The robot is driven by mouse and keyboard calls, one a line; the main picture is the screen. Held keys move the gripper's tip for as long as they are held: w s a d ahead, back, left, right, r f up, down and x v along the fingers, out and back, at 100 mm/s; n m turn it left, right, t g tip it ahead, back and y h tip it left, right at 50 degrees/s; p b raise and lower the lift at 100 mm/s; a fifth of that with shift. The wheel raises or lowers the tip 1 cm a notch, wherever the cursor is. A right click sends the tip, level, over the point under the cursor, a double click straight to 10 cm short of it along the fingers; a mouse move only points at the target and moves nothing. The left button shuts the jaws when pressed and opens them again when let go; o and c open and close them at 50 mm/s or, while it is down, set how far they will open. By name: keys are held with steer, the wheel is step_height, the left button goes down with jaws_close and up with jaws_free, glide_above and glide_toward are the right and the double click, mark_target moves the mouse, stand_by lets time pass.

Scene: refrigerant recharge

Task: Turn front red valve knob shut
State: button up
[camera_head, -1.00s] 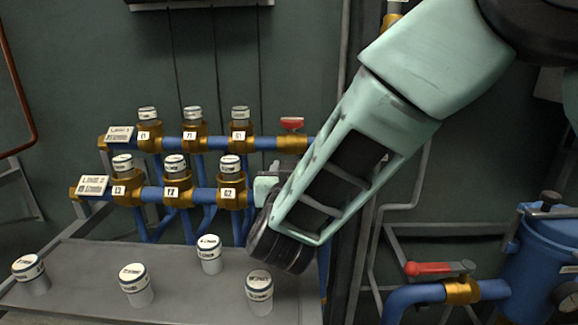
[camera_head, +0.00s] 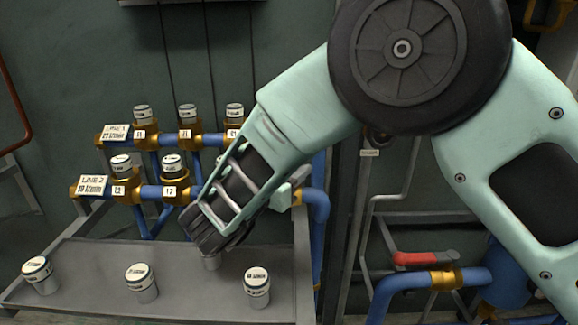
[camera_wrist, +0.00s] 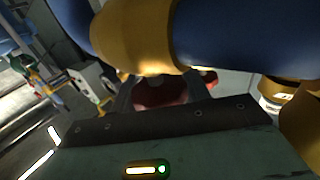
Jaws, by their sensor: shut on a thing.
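The front red valve knob (camera_wrist: 160,94) shows in the wrist view between the fingers of my gripper (camera_wrist: 160,89), beside a brass valve body (camera_wrist: 138,35) on a blue pipe. The fingers are shut on the red knob. In the head view my gripper (camera_head: 281,198) is mostly hidden by my own arm, at the right end of the front valve row. A bit of brass (camera_head: 297,197) shows beside it. The knob itself is hidden there. How far the knob is turned cannot be told.
Brass valves with white caps (camera_head: 172,163) stand in two rows left of my arm. Several loose white canisters (camera_head: 141,282) stand on the grey shelf (camera_head: 90,255), one partly behind my wrist. A red lever (camera_head: 425,258) sits on a separate blue pipe (camera_head: 385,292) at right.

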stand_by(0.3)
steer(key=o, duration=1)
steer(key=shift+r, duration=0.1)
step_height(320, 180, up, 10)
steer(key=shift+f+p, duration=0.1)
steer(key=shift+p, duration=0.4)
